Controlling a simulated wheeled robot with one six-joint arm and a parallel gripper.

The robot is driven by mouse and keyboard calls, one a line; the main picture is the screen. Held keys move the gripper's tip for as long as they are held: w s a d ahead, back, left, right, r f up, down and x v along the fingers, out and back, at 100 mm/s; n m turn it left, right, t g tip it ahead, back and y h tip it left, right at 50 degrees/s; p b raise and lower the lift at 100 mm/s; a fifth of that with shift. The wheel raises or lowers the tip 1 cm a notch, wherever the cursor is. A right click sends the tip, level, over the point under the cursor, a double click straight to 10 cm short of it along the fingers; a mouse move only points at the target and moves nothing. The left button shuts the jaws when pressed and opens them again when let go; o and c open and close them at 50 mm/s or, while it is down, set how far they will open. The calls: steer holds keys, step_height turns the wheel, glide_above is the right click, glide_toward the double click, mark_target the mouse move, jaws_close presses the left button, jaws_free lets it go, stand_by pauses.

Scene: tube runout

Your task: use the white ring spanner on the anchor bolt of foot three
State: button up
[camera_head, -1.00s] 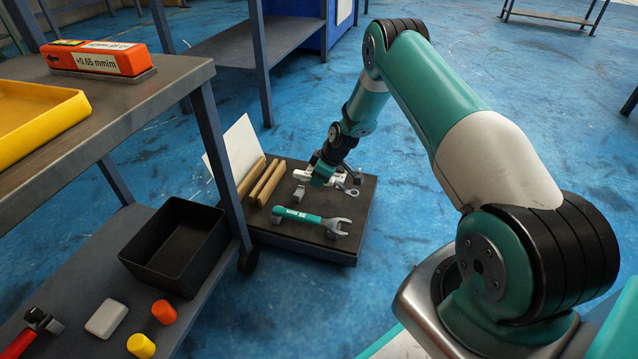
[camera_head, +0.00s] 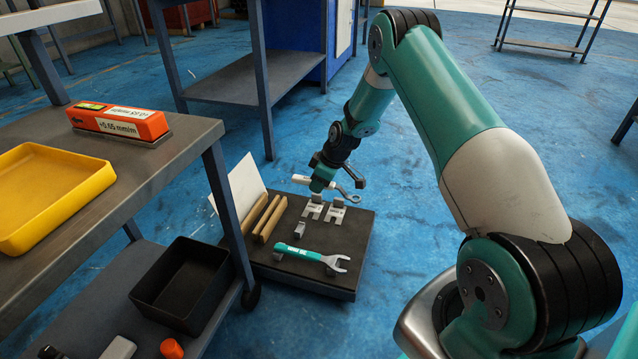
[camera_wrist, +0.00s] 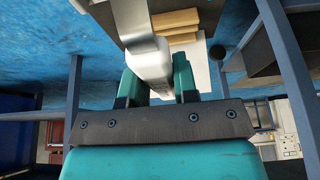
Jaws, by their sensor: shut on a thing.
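The white ring spanner (camera_head: 302,180) is in my gripper (camera_head: 322,183), above the low dark trolley (camera_head: 312,280). Its white end sticks out to the left of the jaws and its grey ring end to the right. In the wrist view my teal fingers (camera_wrist: 158,88) are closed on either side of the spanner's pale handle (camera_wrist: 150,62). Two small metal rests (camera_head: 324,211) stand on the trolley below the spanner, clear of it. The anchor bolt and foot three are not recognisable in either view.
A teal open-ended spanner (camera_head: 308,256) lies on the trolley, beside wooden blocks (camera_head: 267,220) and a white panel (camera_head: 240,184). At left is a grey bench (camera_head: 150,165) with a yellow tray (camera_head: 50,195) and an orange box (camera_head: 118,122). A black bin (camera_head: 180,284) sits on its lower shelf. Blue floor is open on the right.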

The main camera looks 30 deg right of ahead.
steer(key=shift+o, duration=1.2)
jaws_close()
